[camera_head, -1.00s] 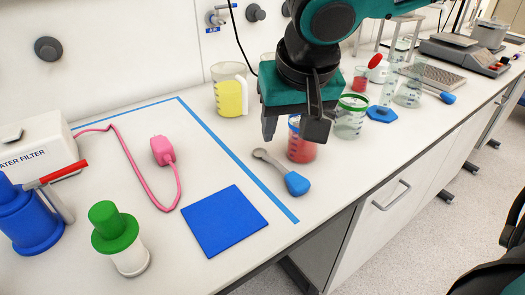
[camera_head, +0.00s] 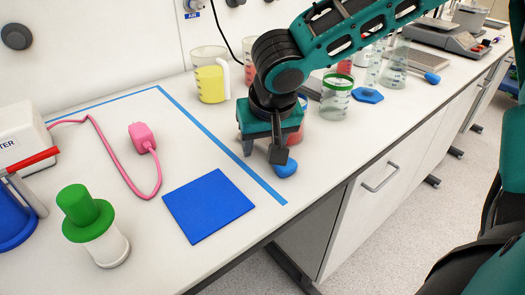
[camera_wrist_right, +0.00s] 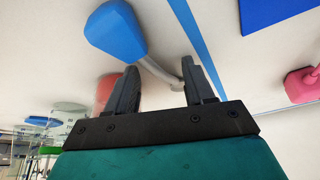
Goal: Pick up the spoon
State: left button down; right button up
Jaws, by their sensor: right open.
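The spoon has a blue handle (camera_head: 286,168) and a thin grey shaft. In the head view my right gripper (camera_head: 262,152) is low over it and hides most of it, leaving only the blue end beside the fingers. In the right wrist view the spoon (camera_wrist_right: 116,30) lies on the white bench, its grey shaft running between the two open fingertips (camera_wrist_right: 160,64). The blue end sits left of the fingers and the grey end lies by the right finger. I cannot tell whether the fingers touch it. My left gripper is not in view.
A beaker of red liquid (camera_head: 299,131) stands close behind the gripper. A yellow-filled jug (camera_head: 210,85) and a green-rimmed beaker (camera_head: 335,100) are nearby. A blue mat (camera_head: 208,204) lies left of blue tape (camera_head: 220,137). The bench's front edge is close.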

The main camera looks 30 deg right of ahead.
jog(key=shift+f, duration=0.1)
grip_shut()
dwell(0.4)
